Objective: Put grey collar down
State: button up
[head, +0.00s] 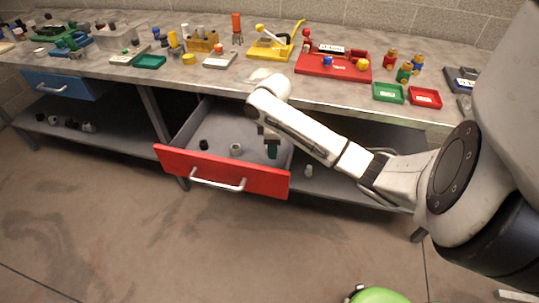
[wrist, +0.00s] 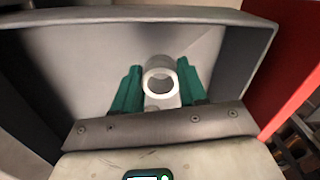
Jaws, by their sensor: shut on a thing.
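The grey collar (wrist: 162,101) is a pale grey ring with an open bore, seen in the wrist view between the two green fingers of my gripper (wrist: 159,78). The fingers are shut on its sides. In the head view my gripper (head: 271,150) points down inside the right part of the open red-fronted drawer (head: 222,170). The collar is hidden there, and I cannot tell whether it touches the drawer floor.
In the drawer, a black piece (head: 204,145) and a grey ring-like piece (head: 236,149) lie left of my gripper. A small pale fitting (head: 308,171) is on the lower shelf. The bench top (head: 205,82) above holds trays and fixtures. The drawer's left floor has free room.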

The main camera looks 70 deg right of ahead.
aim_at(270, 161)
jog(key=shift+w+d+f, duration=0.2)
jog(key=shift+w+f, duration=0.25)
jog(key=shift+f, duration=0.15)
jog(key=shift+w+d+f, duration=0.1)
jog(key=shift+w+f, duration=0.1)
jog(key=shift+f, duration=1.6)
jog(key=shift+f, duration=0.1)
jog(key=o, duration=1.1)
jog(key=shift+o, duration=0.2)
notch_tip(270, 161, up, 12)
jog(key=shift+r, duration=0.15)
